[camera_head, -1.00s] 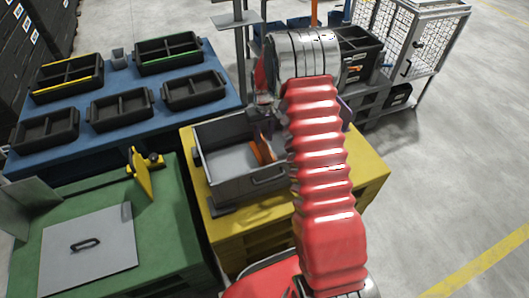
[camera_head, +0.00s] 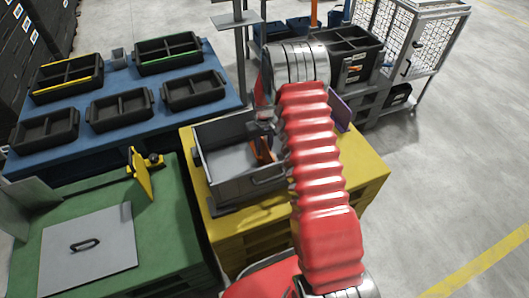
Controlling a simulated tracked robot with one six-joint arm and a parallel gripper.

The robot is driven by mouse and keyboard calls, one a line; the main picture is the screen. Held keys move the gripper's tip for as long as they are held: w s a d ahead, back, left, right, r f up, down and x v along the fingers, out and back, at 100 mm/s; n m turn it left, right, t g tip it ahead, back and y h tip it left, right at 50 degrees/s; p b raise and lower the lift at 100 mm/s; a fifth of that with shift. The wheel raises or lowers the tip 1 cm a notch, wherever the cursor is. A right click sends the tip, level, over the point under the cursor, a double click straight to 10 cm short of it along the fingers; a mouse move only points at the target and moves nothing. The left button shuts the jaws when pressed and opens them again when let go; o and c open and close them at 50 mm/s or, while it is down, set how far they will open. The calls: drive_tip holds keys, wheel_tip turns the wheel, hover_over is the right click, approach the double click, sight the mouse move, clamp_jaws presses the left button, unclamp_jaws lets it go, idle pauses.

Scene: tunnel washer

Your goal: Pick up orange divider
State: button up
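The orange divider (camera_head: 265,150) stands in the grey open bin (camera_head: 228,182) on the yellow table, toward the bin's right side. Only part of it shows. My gripper (camera_head: 264,134) is over the divider at the bin's right side, mostly behind my red arm. Its fingers overlap the divider's upper part in this view. I cannot tell whether they are open or shut, or whether they touch it.
The yellow table (camera_head: 360,180) carries the bin, and a purple panel (camera_head: 340,110) stands behind my arm. A green table (camera_head: 165,240) at left holds a yellow plate (camera_head: 141,174) and a grey lid (camera_head: 90,250). A blue table (camera_head: 130,75) carries several black trays.

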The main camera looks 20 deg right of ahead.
drive_tip(key=shift+f, duration=0.1)
drive_tip(key=shift+c, duration=0.2)
clamp_jaws()
idle(0.5)
